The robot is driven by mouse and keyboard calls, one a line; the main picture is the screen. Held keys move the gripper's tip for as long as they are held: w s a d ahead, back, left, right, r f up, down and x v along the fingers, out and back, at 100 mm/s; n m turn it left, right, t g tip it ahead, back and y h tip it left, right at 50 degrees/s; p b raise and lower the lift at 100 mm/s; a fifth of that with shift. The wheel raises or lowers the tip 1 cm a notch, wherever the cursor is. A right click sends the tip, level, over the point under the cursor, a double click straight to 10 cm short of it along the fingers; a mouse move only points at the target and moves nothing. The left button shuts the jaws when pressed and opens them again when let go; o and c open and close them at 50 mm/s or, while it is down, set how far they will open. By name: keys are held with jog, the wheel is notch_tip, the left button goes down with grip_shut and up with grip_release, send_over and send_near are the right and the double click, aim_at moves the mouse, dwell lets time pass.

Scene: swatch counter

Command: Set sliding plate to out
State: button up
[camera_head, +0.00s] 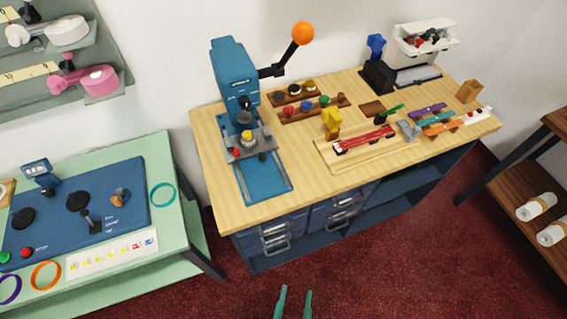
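A blue press (235,75) stands at the left end of the wooden counter, with an orange-knobbed lever (302,35) raised to its upper right. Its grey sliding plate (252,145) lies on the blue base rails (262,180), under the press head. The plate carries a small yellow piece and a red button or knob at its left. Bare rail shows in front of the plate. My gripper (294,302) shows at the bottom edge as two teal fingers, apart with carpet between them. It is well below and in front of the counter, touching nothing.
The wooden counter (215,180) has blue drawers below. Dies on wooden racks (310,107), a yellow block (331,122) and a board with red strips (365,139) lie right of the press. A green table (185,225) stands left, a shelf with white rolls right. Red carpet in front is clear.

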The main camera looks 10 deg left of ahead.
jog(key=w+a+r+y, duration=0.1)
jog(key=w+a, duration=0.1)
jog(key=w, duration=0.5)
jog(key=w+a+t+y, duration=0.1)
jog(key=w+a+y, duration=0.1)
jog(key=w, duration=0.5)
jog(key=w+a+r+n+y, duration=0.1)
jog(key=w+a+y, duration=0.1)
jog(key=w, duration=0.5)
jog(key=shift+w+a+r+t, duration=0.15)
jog(key=shift+w+a+r, duration=0.05)
jog(key=shift+a, duration=0.25)
jog(key=shift+w+a+r+t, duration=0.15)
jog(key=shift+a, duration=0.25)
jog(key=n+y, duration=0.1)
jog(key=y, duration=0.1)
send_near(263, 161)
jog(key=x, duration=0.9)
jog(key=shift+s+d, duration=0.1)
jog(key=shift+s, duration=0.05)
grip_shut()
